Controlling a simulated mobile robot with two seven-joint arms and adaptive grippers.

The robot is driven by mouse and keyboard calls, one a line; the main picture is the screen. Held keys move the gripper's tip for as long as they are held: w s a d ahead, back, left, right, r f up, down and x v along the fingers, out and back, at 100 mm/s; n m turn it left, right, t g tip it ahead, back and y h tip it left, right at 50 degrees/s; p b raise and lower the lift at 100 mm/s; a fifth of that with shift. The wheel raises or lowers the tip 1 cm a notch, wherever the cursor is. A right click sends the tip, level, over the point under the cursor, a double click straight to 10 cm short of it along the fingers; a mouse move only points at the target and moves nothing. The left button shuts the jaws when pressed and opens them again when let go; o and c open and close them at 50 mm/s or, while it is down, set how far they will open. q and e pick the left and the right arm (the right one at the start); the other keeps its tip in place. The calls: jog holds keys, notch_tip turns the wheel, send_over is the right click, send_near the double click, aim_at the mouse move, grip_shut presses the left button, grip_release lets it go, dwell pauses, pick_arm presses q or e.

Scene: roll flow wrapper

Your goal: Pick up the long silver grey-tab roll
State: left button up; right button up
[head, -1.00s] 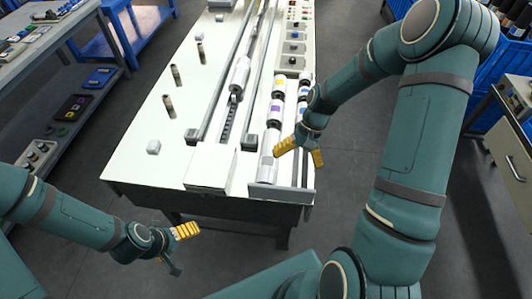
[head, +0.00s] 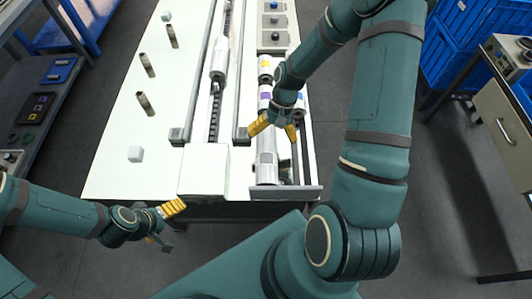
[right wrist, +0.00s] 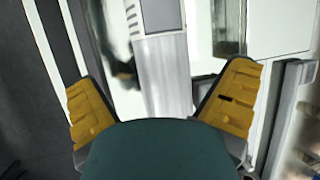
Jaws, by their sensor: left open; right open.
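The long silver roll with a grey tab (head: 267,168) lies in the near end of the rack on the right of the white table in the head view. My right gripper (head: 273,129) is open above the roll's far part and hides some of it. In the right wrist view the silver roll (right wrist: 165,75) lies between and beyond the two spread yellow fingers, with its grey tab (right wrist: 160,15) at the top. I cannot see contact. My left gripper (head: 172,226) is open and empty, off the table's near edge.
A purple-tab roll (head: 265,97) and a yellow-tab roll (head: 265,64) lie farther back in the same rack. A grey end plate (head: 287,193) closes the rack's near end. Dark pegs (head: 146,103) stand on the left part of the table, with bare surface around them.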

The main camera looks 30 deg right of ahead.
aim_at(266, 154)
jog(key=shift+x, duration=3.15)
jog(key=shift+a+r, duration=0.1)
jog(key=c, duration=1.3)
